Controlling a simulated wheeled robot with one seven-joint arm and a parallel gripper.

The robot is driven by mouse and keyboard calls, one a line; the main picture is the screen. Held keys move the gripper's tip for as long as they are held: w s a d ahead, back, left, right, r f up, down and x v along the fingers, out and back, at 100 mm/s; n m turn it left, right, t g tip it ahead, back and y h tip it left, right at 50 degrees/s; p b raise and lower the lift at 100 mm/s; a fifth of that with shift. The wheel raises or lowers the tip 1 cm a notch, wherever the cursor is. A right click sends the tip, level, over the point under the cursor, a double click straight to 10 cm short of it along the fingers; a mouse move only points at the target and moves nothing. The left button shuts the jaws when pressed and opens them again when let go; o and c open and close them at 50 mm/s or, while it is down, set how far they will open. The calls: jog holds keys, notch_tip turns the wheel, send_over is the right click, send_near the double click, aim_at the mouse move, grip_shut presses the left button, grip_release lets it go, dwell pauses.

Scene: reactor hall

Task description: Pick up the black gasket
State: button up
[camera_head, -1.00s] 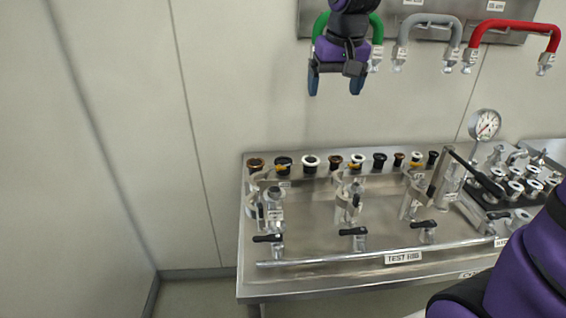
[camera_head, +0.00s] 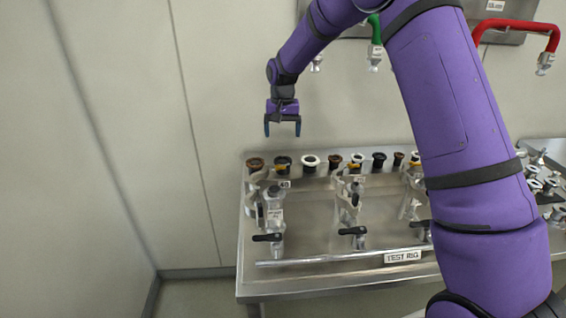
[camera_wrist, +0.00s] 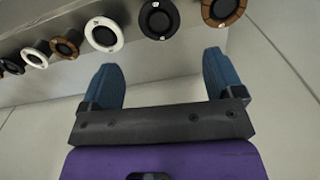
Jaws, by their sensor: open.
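A row of ring-shaped gaskets on holders runs along the back of the test rig bench. A black gasket (camera_head: 283,161) is second from the left in the head view, and it also shows at the top of the wrist view (camera_wrist: 159,18). Another black gasket (camera_head: 379,158) is further right in the row and sits at the left edge of the wrist view (camera_wrist: 12,66). My gripper (camera_head: 282,130) is open and empty, pointing down above the row's left part. In the wrist view, nothing is between its blue fingers (camera_wrist: 160,66).
A brown gasket (camera_head: 255,163) and a white gasket (camera_head: 310,161) flank the left black one closely. Valves with black handles (camera_head: 267,238) stand in front. My arm hides the bench's right part. A red hose (camera_head: 515,28) hangs on the wall.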

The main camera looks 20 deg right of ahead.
aim_at(283, 161)
jog(key=shift+w+d+f, duration=0.1)
jog(key=shift+w+f, duration=0.05)
jog(key=shift+f, duration=4.7)
jog(key=shift+f, duration=0.25)
jog(key=c, duration=1)
